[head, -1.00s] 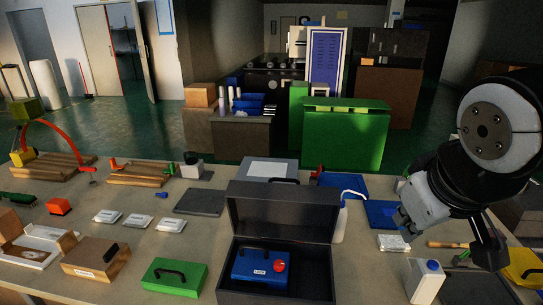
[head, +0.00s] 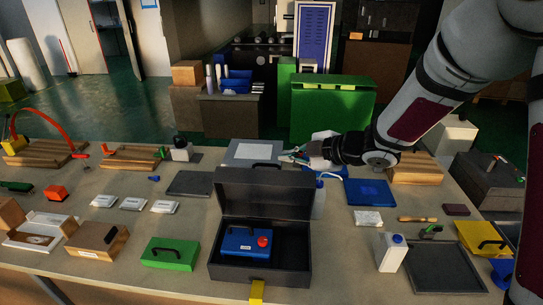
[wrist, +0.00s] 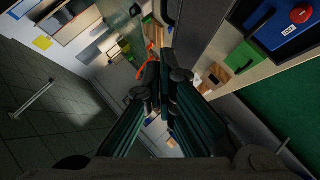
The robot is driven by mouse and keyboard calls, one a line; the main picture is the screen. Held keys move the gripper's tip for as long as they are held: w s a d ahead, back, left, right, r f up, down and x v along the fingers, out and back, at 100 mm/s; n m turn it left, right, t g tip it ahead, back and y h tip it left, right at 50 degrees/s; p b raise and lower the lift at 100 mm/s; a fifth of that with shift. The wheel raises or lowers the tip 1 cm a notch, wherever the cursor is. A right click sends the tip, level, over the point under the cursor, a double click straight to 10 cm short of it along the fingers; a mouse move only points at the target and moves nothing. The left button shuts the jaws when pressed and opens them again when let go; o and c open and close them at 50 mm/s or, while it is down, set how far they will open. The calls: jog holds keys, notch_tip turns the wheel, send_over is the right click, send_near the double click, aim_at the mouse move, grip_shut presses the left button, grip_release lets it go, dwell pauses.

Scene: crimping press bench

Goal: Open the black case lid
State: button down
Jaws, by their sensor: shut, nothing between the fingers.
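The black case (head: 218,262) stands at the front middle of the bench. Its lid (head: 264,193) is up, standing near upright at the back of the case. A blue box (head: 237,243) with a red knob lies inside and also shows in the wrist view (wrist: 284,32). A yellow tab (head: 257,292) is on the case's front. My gripper (head: 288,154) is just behind and above the lid's top right corner in the head view; I cannot tell if it touches the lid. In the wrist view its fingers (wrist: 160,78) are together and empty.
A grey box (head: 240,153) stands behind the lid. A green box (head: 170,254) sits left of the case, a white carton (head: 391,252) and a dark tray (head: 445,268) to the right. Some bench surface is bare on both sides of the case.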

aim_at(266, 170)
jog(key=x, duration=1)
jog(key=shift+s+a, duration=0.1)
jog(key=shift+s, duration=0.15)
jog(key=shift+w+f+p, duration=0.3)
jog(key=shift+w+f, duration=0.55)
jog(key=shift+w, duration=0.05)
jog(key=shift+w+f, duration=0.6)
jog(key=shift+w, duration=0.1)
jog(key=w+b, duration=0.1)
jog(key=w, duration=0.1)
jog(key=w+b, duration=0.1)
jog(key=b, duration=0.1)
jog(key=shift+w+f, duration=0.4)
